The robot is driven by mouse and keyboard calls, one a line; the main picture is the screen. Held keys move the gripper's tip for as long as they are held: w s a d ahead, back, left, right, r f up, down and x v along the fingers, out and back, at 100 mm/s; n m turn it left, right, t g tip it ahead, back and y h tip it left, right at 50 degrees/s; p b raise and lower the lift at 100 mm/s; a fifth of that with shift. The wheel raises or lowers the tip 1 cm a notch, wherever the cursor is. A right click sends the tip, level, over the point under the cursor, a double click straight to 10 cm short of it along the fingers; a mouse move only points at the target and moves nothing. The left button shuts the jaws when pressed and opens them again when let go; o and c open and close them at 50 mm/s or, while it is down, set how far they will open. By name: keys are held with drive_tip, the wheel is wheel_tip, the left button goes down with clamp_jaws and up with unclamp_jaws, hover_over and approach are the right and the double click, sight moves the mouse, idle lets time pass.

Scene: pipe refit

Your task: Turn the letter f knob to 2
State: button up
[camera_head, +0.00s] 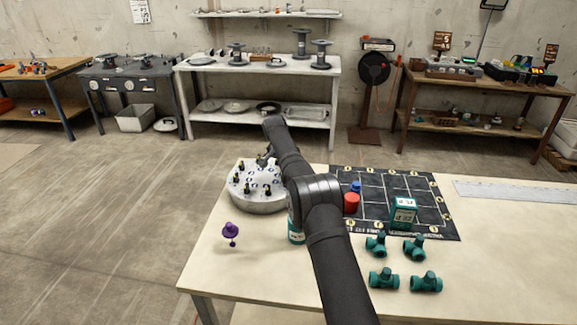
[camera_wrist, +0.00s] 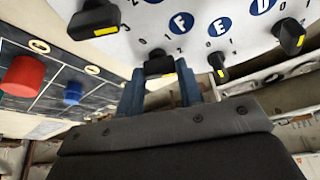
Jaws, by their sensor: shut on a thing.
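A round white knob panel (camera_head: 258,203) stands on the table's left part, with several black knobs around its top. In the wrist view, blue round labels F (camera_wrist: 182,22) and E (camera_wrist: 220,27) show on its face. My gripper (camera_wrist: 160,72) has its two blue fingers around the black letter f knob (camera_wrist: 158,63), below the F label, and is shut on it. Small numbers stand around the knob; its pointer stripe is not clearly visible, so I cannot tell its setting. The E knob (camera_wrist: 218,66), with a yellow stripe, is just right of my fingers.
Another black knob (camera_wrist: 95,20) is up left of my gripper, and the D knob (camera_wrist: 290,36) is at right. A dark grid mat (camera_head: 385,195) with a red cylinder (camera_head: 351,202) lies right of the panel. Teal pipe fittings (camera_head: 384,278) and a purple piece (camera_head: 230,230) are nearer.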

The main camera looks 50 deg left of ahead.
drive_tip(key=shift+m+h, duration=0.3)
drive_tip(key=shift+m, duration=0.3)
drive_tip(key=o, duration=1)
drive_tip(key=shift+c, duration=0.2)
drive_tip(key=shift+r, duration=0.1)
drive_tip(key=v, duration=1.7)
drive_tip(key=shift+s, duration=0.15)
drive_tip(key=x, duration=1.7)
drive_tip(key=shift+w, duration=0.2)
